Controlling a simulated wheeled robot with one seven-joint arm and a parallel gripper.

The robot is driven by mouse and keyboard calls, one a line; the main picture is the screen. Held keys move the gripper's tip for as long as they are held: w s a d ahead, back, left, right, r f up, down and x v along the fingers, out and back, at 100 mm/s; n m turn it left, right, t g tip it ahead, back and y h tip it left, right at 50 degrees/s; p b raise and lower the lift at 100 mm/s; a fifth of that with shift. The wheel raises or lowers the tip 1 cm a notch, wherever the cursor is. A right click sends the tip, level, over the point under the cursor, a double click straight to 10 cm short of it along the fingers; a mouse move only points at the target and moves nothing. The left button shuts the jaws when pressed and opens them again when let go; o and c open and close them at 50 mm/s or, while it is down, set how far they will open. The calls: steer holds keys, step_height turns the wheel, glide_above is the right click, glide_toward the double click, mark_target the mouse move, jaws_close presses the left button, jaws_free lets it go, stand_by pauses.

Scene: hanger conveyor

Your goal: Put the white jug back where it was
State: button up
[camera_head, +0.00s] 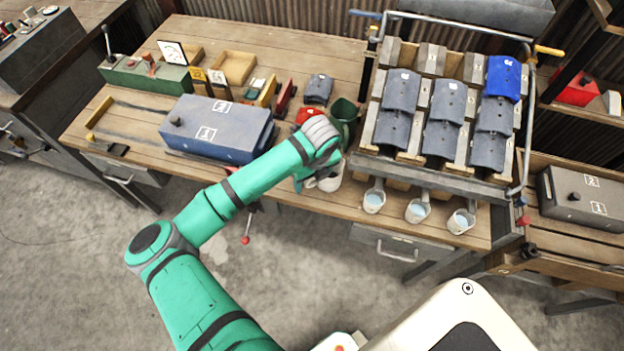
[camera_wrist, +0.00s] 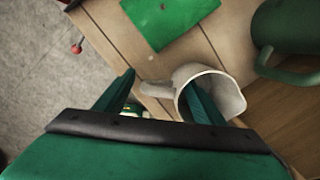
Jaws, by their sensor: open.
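The white jug (camera_wrist: 232,98) stands on the bench top at its front edge, its mouth facing my wrist camera and its handle to the left. My gripper (camera_wrist: 159,80) is open around the handle side of the jug: the right finger overlaps the jug's mouth and seems to reach inside, and the left finger is outside, beyond the handle. In the head view the jug (camera_head: 331,181) shows only partly beside my wrist, left of the row of cups. A green flat square (camera_wrist: 168,18) lies on the bench near the jug.
A green jug (camera_head: 345,114) stands behind the white jug. A grey-blue case (camera_head: 215,130) is at left. A red-knobbed lever (camera_head: 246,238) projects at the front.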

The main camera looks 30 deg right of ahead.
step_height(320, 180, up, 12)
steer(key=s, duration=0.1)
steer(key=shift+s, duration=0.4)
stand_by(0.5)
